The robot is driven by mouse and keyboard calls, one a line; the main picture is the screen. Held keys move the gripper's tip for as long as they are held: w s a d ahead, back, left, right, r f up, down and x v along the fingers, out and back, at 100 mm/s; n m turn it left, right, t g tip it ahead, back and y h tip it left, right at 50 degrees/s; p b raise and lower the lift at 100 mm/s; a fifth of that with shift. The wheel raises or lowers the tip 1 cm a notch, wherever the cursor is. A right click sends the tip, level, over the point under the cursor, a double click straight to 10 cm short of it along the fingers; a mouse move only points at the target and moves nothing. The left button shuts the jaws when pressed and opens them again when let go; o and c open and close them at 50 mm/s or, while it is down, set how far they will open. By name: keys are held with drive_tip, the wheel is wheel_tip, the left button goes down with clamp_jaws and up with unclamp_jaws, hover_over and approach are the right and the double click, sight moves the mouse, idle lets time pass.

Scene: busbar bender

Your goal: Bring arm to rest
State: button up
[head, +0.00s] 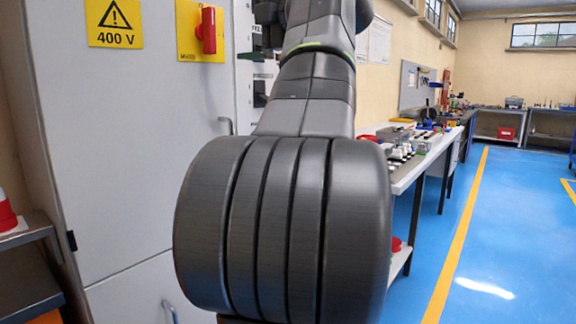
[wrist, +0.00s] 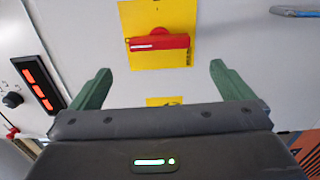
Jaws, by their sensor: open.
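My gripper (wrist: 155,83) is open, with two green fingers spread apart and nothing between them. In the wrist view it faces a grey cabinet front. A red rotary handle (wrist: 160,42) on a yellow plate (wrist: 150,63) lies beyond the fingertips, and a gap seems to part them.
The grey cabinet (head: 90,120) with a 400 V warning sign (head: 115,22) stands close on the left. A workbench (head: 408,172) with several small parts stands right of the arm. Blue floor (head: 495,230) with a yellow line is free at the right.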

sight(213, 28)
drive_tip(key=x, duration=1)
drive_tip(key=shift+w+a, duration=0.25)
drive_tip(key=v, duration=1.4)
drive_tip(key=x, duration=1.4)
drive_tip(key=shift+a+r+p, duration=0.1)
drive_tip(key=shift+r+p, duration=0.15)
drive_tip(key=shift+p, duration=0.15)
drive_tip(key=shift+s+r+m+p, duration=0.1)
drive_tip(key=shift+m+p, duration=0.85)
drive_tip(key=shift+m, duration=0.25)
drive_tip(key=shift+m+p, duration=0.8)
drive_tip(key=shift+p, duration=0.05)
drive_tip(key=m+p, duration=0.3)
drive_tip(key=p, duration=0.2)
drive_tip(key=shift+m, duration=0.3)
drive_tip(key=m+p, duration=0.3)
drive_tip(key=p, duration=0.3)
drive_tip(key=m+p, duration=0.1)
drive_tip(key=p, duration=0.2)
drive_tip(key=shift+m+p, duration=0.4)
